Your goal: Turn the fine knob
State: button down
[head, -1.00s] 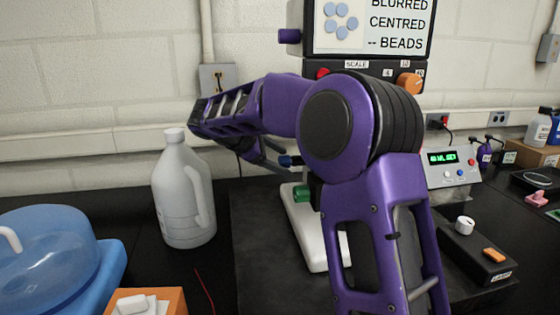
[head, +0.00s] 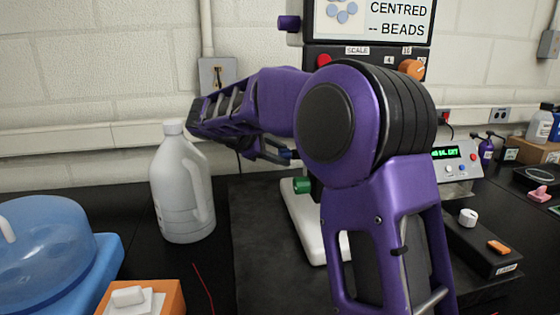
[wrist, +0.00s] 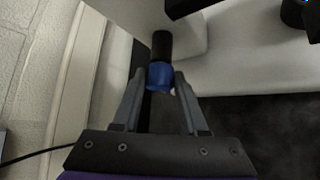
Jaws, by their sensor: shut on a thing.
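A blue knob on a black shaft (wrist: 160,75) juts from the side of the white instrument stand. My gripper (wrist: 160,82) is shut on it, with one grey finger on each side in the wrist view. In the head view the blue knob (head: 284,154) shows only partly beside my gripper, and my purple arm hides much of the instrument. A green knob (head: 302,186) sits lower on the stand. No label on the knobs is readable. The screen (head: 372,20) above shows beads and the words "CENTRED -- BEADS"; its top is cut off.
A white jug (head: 182,190) stands left of the black mat. A blue-lidded container (head: 45,245) and an orange box (head: 165,297) are at front left. A control box with a white knob (head: 468,217) and a display unit (head: 455,163) are at the right.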

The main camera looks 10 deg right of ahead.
jog(key=shift+s+f+t, duration=0.1)
jog(key=shift+s+t, duration=0.05)
jog(key=shift+t, duration=0.45)
jog(key=shift+m+t+h, duration=0.4)
jog(key=shift+m+t, duration=0.5)
jog(key=shift+m, duration=0.1)
jog(key=shift+c, duration=2.2)
grip_release()
jog(key=shift+f, duration=0.1)
jog(key=p+v, duration=0.1)
jog(key=v, duration=1.6)
jog(key=shift+s+a+p, duration=0.15)
jog(key=shift+p, duration=0.15)
